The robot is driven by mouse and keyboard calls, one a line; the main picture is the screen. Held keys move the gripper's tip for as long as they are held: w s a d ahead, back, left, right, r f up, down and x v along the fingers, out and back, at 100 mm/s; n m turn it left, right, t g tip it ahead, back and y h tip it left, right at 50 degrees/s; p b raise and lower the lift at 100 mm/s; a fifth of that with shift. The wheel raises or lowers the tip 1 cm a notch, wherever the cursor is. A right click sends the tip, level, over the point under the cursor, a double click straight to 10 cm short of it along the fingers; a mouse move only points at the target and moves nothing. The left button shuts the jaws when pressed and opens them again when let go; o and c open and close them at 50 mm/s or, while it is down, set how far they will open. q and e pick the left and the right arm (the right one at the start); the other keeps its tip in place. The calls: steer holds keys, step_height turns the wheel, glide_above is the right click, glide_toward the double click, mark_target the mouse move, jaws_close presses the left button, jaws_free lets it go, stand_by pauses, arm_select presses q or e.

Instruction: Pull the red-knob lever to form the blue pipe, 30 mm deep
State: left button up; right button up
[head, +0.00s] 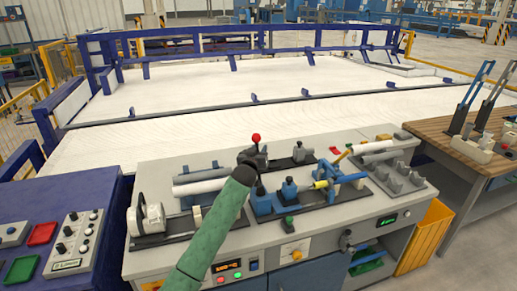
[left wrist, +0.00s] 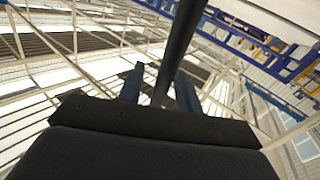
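The red-knob lever (head: 256,138) stands upright on the grey bench, its red ball showing just above my left gripper (head: 250,158). My green-sleeved left arm comes in from below and hides the lever's lower part. In the left wrist view, a dark rod (left wrist: 180,45) runs between the two blue-grey fingers of my left gripper (left wrist: 160,90). A gap shows on the rod's left side, so the fingers look open around it. The blue pipe (head: 348,178) lies in the blue fixture right of the lever, with a yellow band near its left end. My right gripper is not in view.
Grey and white pipes (head: 200,186) lie left of the lever, beside a white round device (head: 146,218). Grey cradles (head: 400,178) stand at the bench's right. A control panel (head: 75,243) is at far left, a wooden table (head: 430,128) at right.

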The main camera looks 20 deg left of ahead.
arm_select(q)
steer(key=shift+w, duration=0.15)
steer(key=shift+c, duration=0.2)
jaws_close()
steer(key=shift+d, duration=0.1)
